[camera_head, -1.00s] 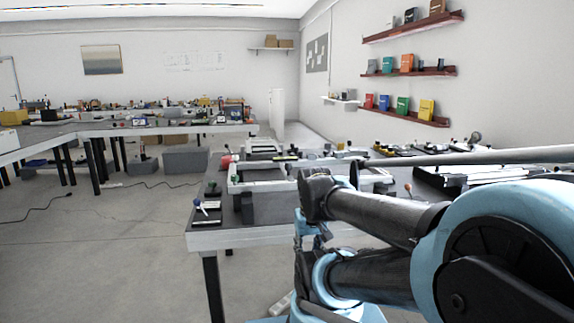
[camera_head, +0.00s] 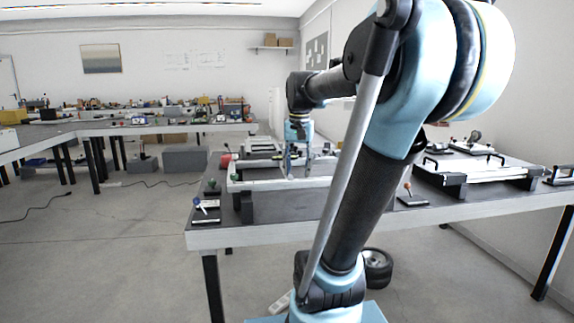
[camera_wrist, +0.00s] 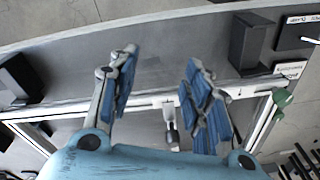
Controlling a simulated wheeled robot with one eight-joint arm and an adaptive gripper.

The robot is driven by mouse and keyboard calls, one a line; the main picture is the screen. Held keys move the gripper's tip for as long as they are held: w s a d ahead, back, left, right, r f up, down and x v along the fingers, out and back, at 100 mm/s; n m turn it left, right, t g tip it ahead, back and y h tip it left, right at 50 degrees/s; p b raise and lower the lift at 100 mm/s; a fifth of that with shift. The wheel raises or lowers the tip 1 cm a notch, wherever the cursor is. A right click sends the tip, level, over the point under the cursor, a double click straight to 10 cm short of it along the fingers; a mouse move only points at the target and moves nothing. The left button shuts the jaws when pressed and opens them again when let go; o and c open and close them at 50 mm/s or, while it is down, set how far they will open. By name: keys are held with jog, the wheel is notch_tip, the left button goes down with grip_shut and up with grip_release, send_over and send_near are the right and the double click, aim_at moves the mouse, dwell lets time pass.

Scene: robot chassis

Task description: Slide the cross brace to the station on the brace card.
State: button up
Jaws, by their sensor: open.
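A pale chassis frame (camera_head: 262,185) lies on the dark-topped table. In the wrist view its near rail (camera_wrist: 75,108) runs across below my fingers. My gripper (camera_wrist: 155,95) is open and empty above this rail, with blue-padded fingers apart; it also shows over the frame in the head view (camera_head: 299,170). A short pale piece with a grey knob (camera_wrist: 171,135), perhaps part of the cross brace, shows between and beyond the fingers; I cannot tell whether they touch it. A small lettered card (camera_wrist: 298,32) is at the upper right; I cannot read it or confirm it is the brace card.
Dark blocks (camera_wrist: 252,42) stand beside the frame, with another (camera_wrist: 18,78) at the left. A green part (camera_wrist: 281,98) sits at the frame's right corner. Another pale assembly (camera_head: 475,170) lies at right.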

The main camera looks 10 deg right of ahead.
jog(key=w+r+m+g, duration=0.1)
jog(key=w+r+m, duration=0.1)
jog(key=w+r, duration=0.6)
jog(key=w+r+m, duration=0.3)
jog(key=w+r, duration=0.2)
jog(key=w, duration=0.6)
jog(key=f, duration=1.7)
jog(key=shift+s+f, duration=0.15)
jog(key=shift+s, duration=0.05)
grip_shut()
